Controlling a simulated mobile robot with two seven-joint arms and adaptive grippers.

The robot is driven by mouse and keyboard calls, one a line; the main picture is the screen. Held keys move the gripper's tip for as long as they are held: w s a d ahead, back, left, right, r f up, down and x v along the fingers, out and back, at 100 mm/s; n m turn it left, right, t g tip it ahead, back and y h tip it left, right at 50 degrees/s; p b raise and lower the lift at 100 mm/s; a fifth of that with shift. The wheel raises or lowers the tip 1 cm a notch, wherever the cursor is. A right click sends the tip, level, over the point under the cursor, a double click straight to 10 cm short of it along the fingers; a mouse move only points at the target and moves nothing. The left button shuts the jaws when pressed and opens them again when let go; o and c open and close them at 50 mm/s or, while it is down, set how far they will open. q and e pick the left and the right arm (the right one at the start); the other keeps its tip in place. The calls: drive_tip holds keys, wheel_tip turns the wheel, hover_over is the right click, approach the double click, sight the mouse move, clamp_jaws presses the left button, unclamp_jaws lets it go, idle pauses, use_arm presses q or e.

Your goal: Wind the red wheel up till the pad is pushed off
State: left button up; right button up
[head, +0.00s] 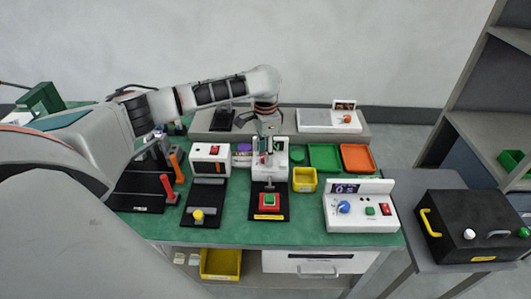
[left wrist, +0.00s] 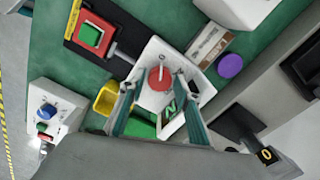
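The red wheel (left wrist: 160,79) sits on a white device (left wrist: 152,53), with a pale knob or peg on it. In the head view the same white device (head: 282,158) stands behind the red-and-green button, and my arm mostly hides the wheel. My left gripper (head: 267,143) points down over the device. In the left wrist view the left gripper's fingers (left wrist: 158,88) are apart, one on each side of the wheel; whether they touch it I cannot tell. A small panel with a green mark (left wrist: 171,108) shows between the fingers. I cannot make out the pad for certain. My right gripper is out of view.
A red-and-green button box (head: 269,201) stands in front of the device. A yellow bin (head: 304,180), a green tray (head: 324,157) and an orange tray (head: 357,158) lie to the right. A white control box (head: 360,213) and black case (head: 474,228) stand farther right.

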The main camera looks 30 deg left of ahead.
use_arm(q)
drive_tip(key=c, duration=0.8)
drive_tip(key=shift+c, duration=0.2)
